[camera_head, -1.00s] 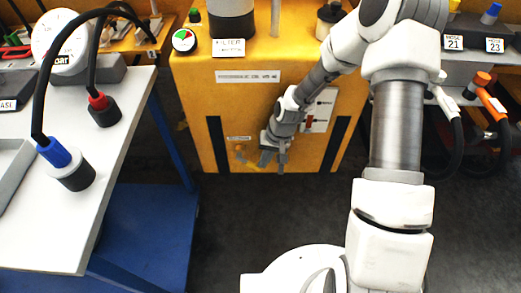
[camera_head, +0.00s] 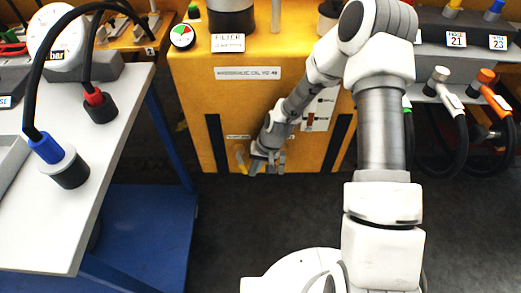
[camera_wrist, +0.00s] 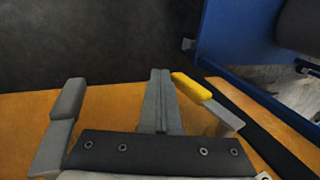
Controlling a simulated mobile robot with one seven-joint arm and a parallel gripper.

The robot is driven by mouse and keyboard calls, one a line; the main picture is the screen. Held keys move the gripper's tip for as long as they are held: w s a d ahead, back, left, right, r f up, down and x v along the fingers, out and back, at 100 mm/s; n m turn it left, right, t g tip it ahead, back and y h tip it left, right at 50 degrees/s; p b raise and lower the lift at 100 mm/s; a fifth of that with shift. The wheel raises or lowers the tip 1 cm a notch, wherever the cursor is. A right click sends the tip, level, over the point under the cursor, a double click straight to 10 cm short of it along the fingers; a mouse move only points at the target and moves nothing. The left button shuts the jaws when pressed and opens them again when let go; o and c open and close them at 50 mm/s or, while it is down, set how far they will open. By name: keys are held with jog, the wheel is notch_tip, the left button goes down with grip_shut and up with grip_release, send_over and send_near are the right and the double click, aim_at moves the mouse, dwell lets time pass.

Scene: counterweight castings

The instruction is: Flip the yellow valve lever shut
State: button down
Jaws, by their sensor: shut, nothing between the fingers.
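The yellow valve lever (camera_head: 240,154) is low on the front of the yellow cabinet (camera_head: 250,100), just left of my gripper (camera_head: 256,170). In the wrist view its yellow handle (camera_wrist: 192,87) lies right beside my gripper (camera_wrist: 160,74), on the right of the fingers. The handle is outside the fingers, not between them. The fingers are shut together and empty. I cannot tell whether the outer finger touches the lever. My wrist hides part of the valve in the head view.
A white-topped bench (camera_head: 105,150) with a blue frame stands at left, its blue lower shelf (camera_head: 145,225) near the cabinet. Black hoses (camera_head: 460,140) hang at right. A red-marked plate (camera_head: 320,110) is right of my wrist. The dark floor in front is clear.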

jog(key=shift+a+f+y, duration=0.15)
jog(key=shift+a+y, duration=0.1)
jog(key=shift+y, duration=0.25)
jog(key=shift+a, duration=0.1)
dwell(0.5)
jog(key=p+v, duration=0.5)
jog(key=v, duration=1.2)
jog(key=shift+p, duration=0.35)
jog(key=shift+r, duration=0.25)
